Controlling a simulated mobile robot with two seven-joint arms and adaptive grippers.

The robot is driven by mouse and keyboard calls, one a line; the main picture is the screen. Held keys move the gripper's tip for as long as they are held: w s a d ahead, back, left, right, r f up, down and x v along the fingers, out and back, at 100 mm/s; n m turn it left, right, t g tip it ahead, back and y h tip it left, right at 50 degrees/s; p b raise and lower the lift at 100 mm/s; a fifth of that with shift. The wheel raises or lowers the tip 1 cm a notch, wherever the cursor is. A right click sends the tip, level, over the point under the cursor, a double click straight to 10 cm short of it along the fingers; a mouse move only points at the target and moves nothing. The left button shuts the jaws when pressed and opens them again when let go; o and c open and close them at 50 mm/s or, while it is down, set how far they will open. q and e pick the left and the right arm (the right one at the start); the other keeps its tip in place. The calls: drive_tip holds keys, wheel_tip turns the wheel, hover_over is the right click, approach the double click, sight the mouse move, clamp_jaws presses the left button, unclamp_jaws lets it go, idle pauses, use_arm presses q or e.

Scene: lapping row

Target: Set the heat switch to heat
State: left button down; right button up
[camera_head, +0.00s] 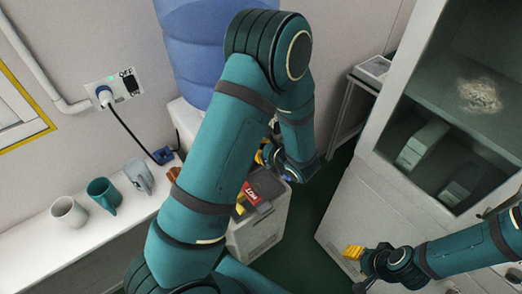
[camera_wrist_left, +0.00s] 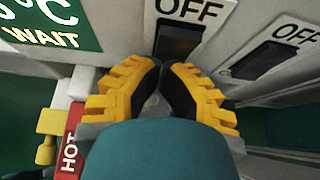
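A dark rocker switch (camera_wrist_left: 178,38) under an "OFF" label is close in front of my left gripper (camera_wrist_left: 161,68) in the left wrist view. The gripper's yellow-edged fingers meet at the tips, just at the switch's lower edge; I cannot tell whether they touch it. A second dark switch (camera_wrist_left: 262,60), also labelled "OFF", is to the right. No heat label is legible on either. In the head view the left gripper is mostly hidden behind my arm, by the white dispenser (camera_head: 258,236). My right gripper (camera_head: 354,252) is small at lower right, away from the dispenser.
A green display (camera_wrist_left: 52,22) reads "°C" and "WAIT". A red "HOT" tap (camera_wrist_left: 70,142) is left of the fingers. A blue bottle (camera_head: 195,45) tops the dispenser. A wall switch (camera_head: 131,85) reads "OFF". Three mugs (camera_head: 104,195) stand on the ledge. A cabinet (camera_head: 395,205) is at right.

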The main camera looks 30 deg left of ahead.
use_arm(q)
drive_tip(key=shift+a+r+p, duration=0.1)
drive_tip(key=shift+r+p, duration=0.3)
drive_tip(key=shift+r, duration=0.5)
use_arm(e)
drive_tip(key=shift+r, duration=0.55)
use_arm(q)
drive_tip(key=v, duration=1.3)
drive_tip(key=shift+s+d+f+p, duration=0.2)
drive_tip(key=shift+s+d+p, duration=0.1)
drive_tip(key=shift+d+p, duration=0.1)
use_arm(e)
drive_tip(key=shift+s+d+r, duration=0.2)
drive_tip(key=shift+s+d, duration=0.1)
drive_tip(key=shift+s, duration=0.15)
drive_tip(key=shift+s+d+r, duration=0.2)
drive_tip(key=shift+s+d, duration=0.05)
drive_tip(key=shift+s, duration=0.2)
